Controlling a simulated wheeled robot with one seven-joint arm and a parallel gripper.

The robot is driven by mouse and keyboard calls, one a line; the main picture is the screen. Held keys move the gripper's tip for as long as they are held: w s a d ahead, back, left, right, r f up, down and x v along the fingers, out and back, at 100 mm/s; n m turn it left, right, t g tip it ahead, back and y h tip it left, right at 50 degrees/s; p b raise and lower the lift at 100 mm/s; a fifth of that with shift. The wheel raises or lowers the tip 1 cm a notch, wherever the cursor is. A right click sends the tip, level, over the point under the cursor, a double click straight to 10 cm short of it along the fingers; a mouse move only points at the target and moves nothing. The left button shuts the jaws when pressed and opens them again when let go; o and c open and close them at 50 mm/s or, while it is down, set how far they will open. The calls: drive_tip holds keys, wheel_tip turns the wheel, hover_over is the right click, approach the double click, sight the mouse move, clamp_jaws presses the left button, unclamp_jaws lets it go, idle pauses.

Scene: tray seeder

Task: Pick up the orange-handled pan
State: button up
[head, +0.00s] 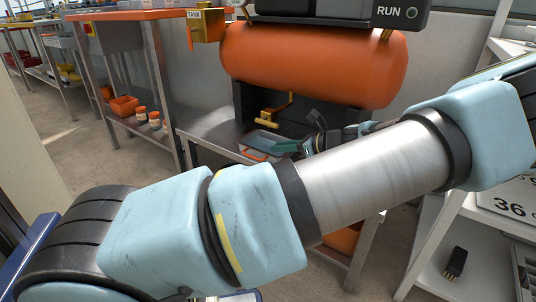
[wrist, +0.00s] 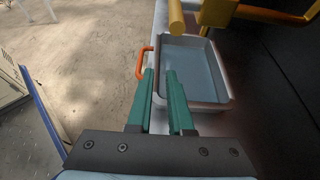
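The pan is a shallow grey tray (wrist: 222,101) with an orange handle (wrist: 142,62) on its left side in the wrist view. It sits on a metal surface under a yellow drain fitting. In the head view the orange handle (head: 254,155) shows low at the pan's near left. My gripper (wrist: 160,72) has two teal fingers, apart with a gap between them. I cannot tell whether the fingers touch the rim.
A yellow drain tap (wrist: 176,18) hangs over the pan's far edge. An orange tank (head: 310,62) is above the pan. A dark panel (wrist: 285,80) stands close on the right in the wrist view. Open floor (wrist: 90,50) lies to the left.

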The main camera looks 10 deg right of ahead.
sight(264, 149)
drive_tip(key=x, duration=0.2)
drive_tip(key=shift+w+a+f+b, duration=0.2)
drive_tip(key=shift+a+f+b, duration=0.05)
drive_tip(key=shift+b, duration=0.1)
drive_tip(key=b+x, duration=0.1)
drive_tip(key=x, duration=0.1)
drive_tip(key=b+x, duration=0.1)
drive_tip(key=x, duration=0.1)
drive_tip(key=shift+a+f, duration=0.2)
drive_tip(key=shift+f, duration=0.1)
drive_tip(key=shift+w+a+b, duration=0.25)
drive_tip(key=shift+w+b, duration=0.05)
drive_tip(key=shift+b, duration=0.05)
clamp_jaws()
idle(0.6)
